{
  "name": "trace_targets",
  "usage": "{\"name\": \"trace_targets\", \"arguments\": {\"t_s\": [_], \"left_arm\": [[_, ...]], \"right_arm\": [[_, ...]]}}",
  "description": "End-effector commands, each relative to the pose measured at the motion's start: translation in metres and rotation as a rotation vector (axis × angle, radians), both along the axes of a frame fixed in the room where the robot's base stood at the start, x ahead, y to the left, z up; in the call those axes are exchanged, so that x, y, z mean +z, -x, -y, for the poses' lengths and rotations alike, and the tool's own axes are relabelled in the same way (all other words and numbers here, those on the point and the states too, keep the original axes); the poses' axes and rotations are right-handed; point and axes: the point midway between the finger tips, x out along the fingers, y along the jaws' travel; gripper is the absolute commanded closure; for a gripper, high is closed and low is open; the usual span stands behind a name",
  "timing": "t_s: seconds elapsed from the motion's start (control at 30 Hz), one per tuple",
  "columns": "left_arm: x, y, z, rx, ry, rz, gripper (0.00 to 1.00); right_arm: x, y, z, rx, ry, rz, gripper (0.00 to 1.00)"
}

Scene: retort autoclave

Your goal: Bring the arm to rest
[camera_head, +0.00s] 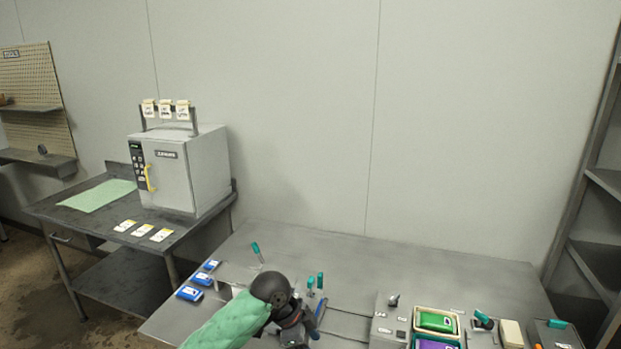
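One of my arms, in a green sleeve, comes in from the bottom edge left of centre, so I take it as the left. Its black wrist joint is over the front of the grey workbench (390,262). The dark parts of my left gripper (297,331) show just right of and below that joint. The fingers are small and partly hidden, so I cannot tell whether they are open or hold anything. My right arm and gripper are not in view.
A grey autoclave (180,172) with a yellow handle stands on the left side table (62,212). Blue packs (190,293), teal-handled tools (257,251) and a tray with a green pack (436,320) are on the workbench. A shelf rack (585,200) stands right. The bench's back strip is clear.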

Motion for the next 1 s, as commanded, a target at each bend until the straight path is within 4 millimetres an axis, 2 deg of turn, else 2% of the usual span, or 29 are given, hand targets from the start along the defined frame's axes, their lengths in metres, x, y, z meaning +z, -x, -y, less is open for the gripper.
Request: {"name": "trace_targets", "arguments": {"t_s": [0.17, 0.47, 0.77, 1.0], "left_arm": [[-0.023, 0.028, 0.001, 0.114, 0.029, -0.012, 0.47], [-0.053, 0.069, -0.013, 0.34, 0.061, -0.035, 0.47], [-0.081, 0.114, -0.044, 0.593, 0.066, -0.066, 0.47], [-0.101, 0.154, -0.08, 0.814, 0.048, -0.092, 0.47]], "right_arm": [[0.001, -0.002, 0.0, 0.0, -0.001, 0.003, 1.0], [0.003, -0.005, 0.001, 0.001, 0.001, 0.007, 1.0], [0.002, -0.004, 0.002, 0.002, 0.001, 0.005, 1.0], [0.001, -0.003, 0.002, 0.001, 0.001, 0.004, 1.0]]}}
